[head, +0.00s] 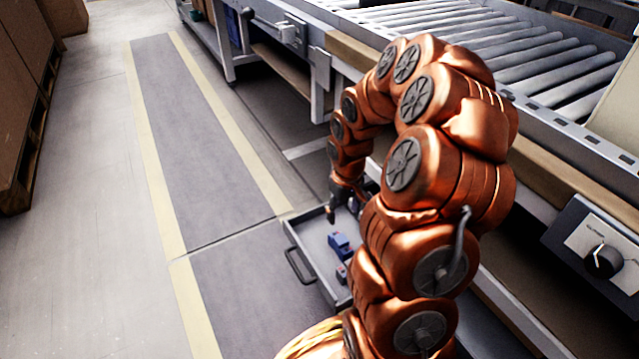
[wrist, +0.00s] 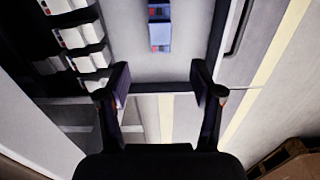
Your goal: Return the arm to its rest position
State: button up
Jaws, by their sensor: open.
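My copper-coloured arm (head: 440,170) arches up and bends down over an open grey drawer (head: 318,232). My gripper (head: 345,203) is at the end of the arm, low over the far part of the drawer and partly hidden by the arm. In the wrist view my gripper (wrist: 163,88) has its two dark fingers spread apart with nothing between them. A blue object (head: 340,245) lies in the drawer, apart from the gripper. A blue object with red and dark marks (wrist: 160,28) also shows ahead of the fingers in the wrist view.
A roller conveyor (head: 530,60) stands right behind the arm, with a control box with a black knob (head: 603,260) at its side. White boxes (wrist: 78,37) line the wrist view's left. The striped floor lane (head: 195,130) is clear. Brown boxes (head: 25,90) stand far left.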

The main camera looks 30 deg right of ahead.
jog(key=s+a+r+p, duration=0.35)
jog(key=r+p, duration=0.35)
jog(key=r, duration=0.4)
jog(key=s+a+r+n+g+p, duration=0.1)
jog(key=s+a+r+p, duration=0.1)
jog(key=a+r+p, duration=0.6)
jog(key=s+a+r+p, duration=0.1)
jog(key=s+r+p, duration=0.35)
jog(key=r, duration=0.85)
jog(key=s+a+r+p, duration=0.2)
jog(key=s+r+p, duration=0.2)
jog(key=r+p, duration=0.4)
jog(key=s+a+r+p, duration=0.3)
jog(key=s+r+p, duration=0.2)
jog(key=r+p, duration=0.3)
jog(key=s+a+r+p, duration=0.3)
jog(key=s+r+p, duration=0.2)
jog(key=r+p, duration=0.3)
notch_tip(320, 180, up, 4)
jog(key=shift+a+f+g, duration=0.1)
jog(key=shift+a+g, duration=0.05)
jog(key=shift+g, duration=0.25)
